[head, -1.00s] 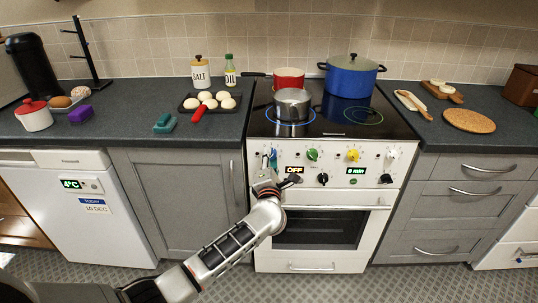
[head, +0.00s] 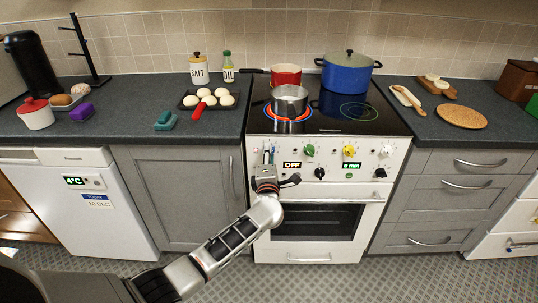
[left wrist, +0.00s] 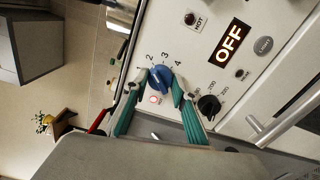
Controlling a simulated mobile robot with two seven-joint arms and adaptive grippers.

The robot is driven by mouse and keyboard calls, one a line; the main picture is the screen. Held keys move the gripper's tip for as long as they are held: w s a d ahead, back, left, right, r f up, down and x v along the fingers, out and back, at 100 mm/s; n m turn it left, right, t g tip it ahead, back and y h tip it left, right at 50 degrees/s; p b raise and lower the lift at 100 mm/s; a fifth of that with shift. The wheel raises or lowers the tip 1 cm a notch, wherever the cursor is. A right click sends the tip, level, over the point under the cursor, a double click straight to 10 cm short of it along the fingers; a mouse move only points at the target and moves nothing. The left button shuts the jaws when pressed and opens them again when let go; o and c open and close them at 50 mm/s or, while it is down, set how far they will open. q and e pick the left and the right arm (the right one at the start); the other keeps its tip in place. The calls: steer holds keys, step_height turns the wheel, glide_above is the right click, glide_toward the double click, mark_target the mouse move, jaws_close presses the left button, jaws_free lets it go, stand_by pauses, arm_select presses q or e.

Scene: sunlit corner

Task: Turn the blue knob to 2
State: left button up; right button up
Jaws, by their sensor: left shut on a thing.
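The blue knob (left wrist: 160,79) is on the stove's white front panel, with the numbers 1 to 4 printed around it. My left gripper (head: 268,160) is at the left end of that panel in the head view. Its green fingers are shut on the blue knob, one on each side, in the left wrist view. I cannot tell exactly which number the knob points to. A small red light (left wrist: 154,100) is lit beside it. In the head view the gripper mostly hides the knob. My right gripper is not in view.
A grey saucepan (head: 289,100) stands on a front-left burner glowing red. A red pan (head: 286,74) and a blue pot (head: 348,76) stand behind. Green (head: 309,150), yellow (head: 348,151) and white (head: 386,151) knobs share the panel. The display (head: 292,165) reads OFF.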

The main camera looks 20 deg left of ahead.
arm_select(q)
steer(key=o, duration=1.1)
steer(key=v, duration=1.2)
steer(key=shift+s, duration=0.1)
steer(key=s+d+f+m+h, duration=0.3)
steer(key=s+f+m+h, duration=0.15)
steer(key=s+m, duration=0.4)
steer(key=s+d+f+m+h, duration=0.25)
steer(key=s+m+h, duration=0.25)
steer(key=s+m, duration=0.3)
steer(key=s+a+f+m+g+y, duration=0.1)
steer(key=s+a+f+m+g, duration=0.2)
steer(key=s+f+m, duration=0.2)
steer(key=s+a+f+m+g+y, duration=0.1)
steer(key=s+a+f+m+g, duration=0.2)
steer(key=s+f+m, duration=0.3)
steer(key=s+f, duration=0.3)
steer(key=s, duration=0.1)
steer(key=shift+s+a+f+g, duration=0.15)
steer(key=shift+s+f+g, duration=0.1)
steer(key=shift+f+g, duration=0.15)
